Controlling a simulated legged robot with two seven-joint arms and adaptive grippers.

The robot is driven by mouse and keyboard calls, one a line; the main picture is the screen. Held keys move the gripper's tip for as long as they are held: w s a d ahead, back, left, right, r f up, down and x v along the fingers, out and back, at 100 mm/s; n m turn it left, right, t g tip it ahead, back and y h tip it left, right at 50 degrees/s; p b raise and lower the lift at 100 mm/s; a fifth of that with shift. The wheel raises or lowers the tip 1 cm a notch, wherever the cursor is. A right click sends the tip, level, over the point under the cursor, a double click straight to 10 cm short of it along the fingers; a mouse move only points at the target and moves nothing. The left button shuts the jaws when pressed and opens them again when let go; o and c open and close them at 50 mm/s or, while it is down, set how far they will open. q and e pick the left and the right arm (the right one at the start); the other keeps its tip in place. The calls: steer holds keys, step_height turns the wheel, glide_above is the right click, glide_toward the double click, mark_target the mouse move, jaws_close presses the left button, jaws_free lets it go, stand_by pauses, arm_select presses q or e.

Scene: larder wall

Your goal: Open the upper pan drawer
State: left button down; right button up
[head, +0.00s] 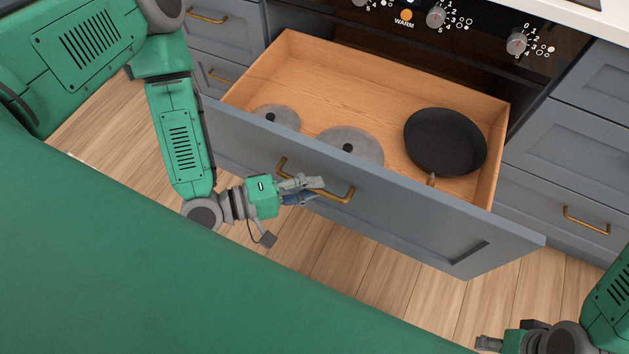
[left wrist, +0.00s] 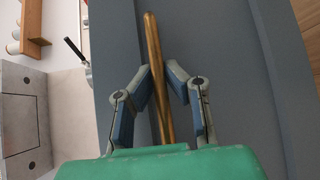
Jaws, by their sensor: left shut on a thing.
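The pan drawer (head: 400,204) has a grey-blue front and a wooden box, and it stands pulled well out below the black control panel. Its brass bar handle (head: 344,198) runs along the front. In the left wrist view, the two fingers (left wrist: 158,72) close around the brass bar (left wrist: 152,35). My right gripper (head: 484,343) is at the bottom right edge, away from the drawer; its finger opening is unclear.
Inside the drawer are a black frying pan (head: 443,138) and two grey round lids (head: 350,143) (head: 277,115). Closed grey cabinets with brass handles (head: 586,221) flank it. The control panel (head: 470,25) with knobs is above. Wooden floor (head: 330,255) is free in front.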

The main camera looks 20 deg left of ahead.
arm_select(q)
steer(key=c, duration=1.6)
jaws_free()
steer(key=shift+f, duration=0.1)
steer(key=shift+a, duration=0.15)
steer(key=v, duration=1.2)
steer(key=shift+w+f, duration=0.15)
step_height(320, 180, down, 9)
steer(key=s+m+g+y, duration=0.1)
steer(key=m+g+y, duration=0.7)
steer(key=m, duration=0.1)
steer(key=s+a+m+g+y, duration=0.1)
steer(key=s+a+g+y, duration=0.1)
steer(key=s+a+y, duration=0.2)
steer(key=shift+a+r+m+g, duration=0.3)
steer(key=shift+a+r+m, duration=0.05)
steer(key=shift+a+m, duration=0.1)
